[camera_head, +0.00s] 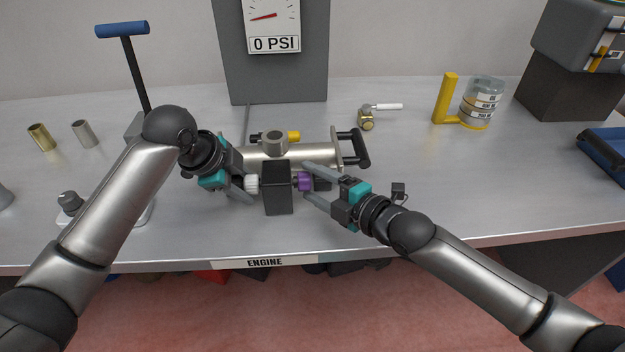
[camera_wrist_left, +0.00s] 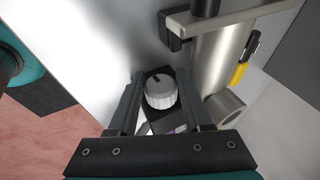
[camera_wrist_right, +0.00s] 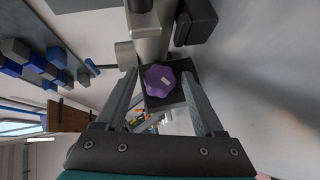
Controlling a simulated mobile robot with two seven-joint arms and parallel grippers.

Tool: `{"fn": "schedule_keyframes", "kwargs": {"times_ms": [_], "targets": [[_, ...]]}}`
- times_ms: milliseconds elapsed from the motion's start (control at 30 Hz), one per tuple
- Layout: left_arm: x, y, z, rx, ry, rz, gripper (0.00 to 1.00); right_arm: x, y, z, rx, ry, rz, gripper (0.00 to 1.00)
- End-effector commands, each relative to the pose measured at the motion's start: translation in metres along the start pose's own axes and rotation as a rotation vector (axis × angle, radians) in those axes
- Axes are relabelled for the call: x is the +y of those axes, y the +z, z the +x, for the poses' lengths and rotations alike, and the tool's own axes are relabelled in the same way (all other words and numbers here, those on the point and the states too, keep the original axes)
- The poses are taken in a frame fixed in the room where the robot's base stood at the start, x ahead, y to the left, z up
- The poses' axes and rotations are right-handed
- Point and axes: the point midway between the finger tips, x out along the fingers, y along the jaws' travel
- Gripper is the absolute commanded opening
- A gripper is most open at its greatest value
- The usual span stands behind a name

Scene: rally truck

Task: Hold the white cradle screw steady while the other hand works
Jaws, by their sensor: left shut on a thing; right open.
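The white cradle screw (camera_head: 252,184) sticks out of the left side of a black block (camera_head: 278,190). My left gripper (camera_head: 243,187) is shut on it; in the left wrist view the white ridged knob (camera_wrist_left: 160,92) sits between the fingers. A purple lobed knob (camera_head: 305,181) is on the right side of the block. My right gripper (camera_head: 311,183) is open, with its fingers on either side of the purple knob. In the right wrist view the purple knob (camera_wrist_right: 158,80) lies between the spread fingers, with no visible contact.
A gauge panel (camera_head: 270,60) stands at the back. A brass valve (camera_head: 366,120), a yellow-handled jar (camera_head: 482,103) and two metal sleeves (camera_head: 42,137) stand farther out. The right front bench is mostly clear.

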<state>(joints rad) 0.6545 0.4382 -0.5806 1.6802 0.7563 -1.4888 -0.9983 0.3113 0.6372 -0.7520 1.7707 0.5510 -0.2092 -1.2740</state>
Motion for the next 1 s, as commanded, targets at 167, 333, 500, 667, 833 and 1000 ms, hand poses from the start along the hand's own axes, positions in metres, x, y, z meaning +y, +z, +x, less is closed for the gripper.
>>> {"fn": "schedule_keyframes", "kwargs": {"times_ms": [167,333,500,667,833,1000], "targets": [[-0.0017,-0.0003,-0.0012,0.001,-0.005,0.0,0.0,-0.0039,0.0003,0.0006,-0.002,0.114,-0.088,0.7],[-0.0017,-0.0003,-0.0012,0.001,-0.005,0.0,0.0,-0.004,0.0009,0.0008,-0.003,0.198,-0.155,0.7],[-0.0017,-0.0003,-0.0012,0.001,-0.005,0.0,0.0,-0.0033,0.0005,0.0004,-0.001,0.219,-0.173,0.7],[-0.0017,-0.0002,-0.0012,0.001,-0.005,0.0,0.0,-0.0032,0.0005,0.0005,-0.001,0.218,-0.171,0.7],[-0.0017,-0.0002,-0.0012,0.001,-0.005,0.0,0.0,-0.0032,0.0003,0.0007,-0.001,0.217,-0.17,0.7],[-0.0017,-0.0002,-0.0012,0.001,-0.005,0.0,0.0,-0.0032,0.0003,0.0007,-0.001,0.217,-0.17,0.61]]}}
